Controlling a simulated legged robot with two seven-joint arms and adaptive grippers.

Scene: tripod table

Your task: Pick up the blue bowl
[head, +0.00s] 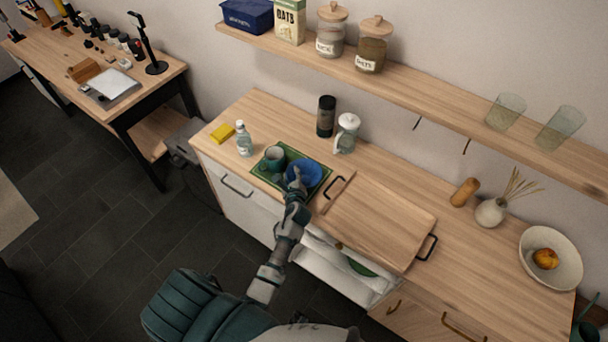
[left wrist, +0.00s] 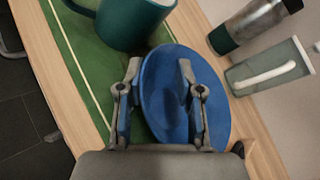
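The blue bowl (head: 306,170) rests on a green mat (head: 264,173) on the wooden counter. It also shows in the left wrist view (left wrist: 160,95). My left gripper (head: 297,180) reaches the near side of the bowl. In the left wrist view my left gripper (left wrist: 159,72) has its fingers spread apart. One finger is at the bowl's outer left side and the other is over its inside, with the rim between them. I cannot tell whether either finger touches the bowl. My right gripper is not in view.
A teal mug (head: 273,157) stands on the mat close beside the bowl. A dark canister (head: 326,116) and a lidded jug (head: 347,133) stand behind. A clear bottle (head: 244,139) and a yellow sponge (head: 222,133) are left. A wooden board (head: 378,220) lies right.

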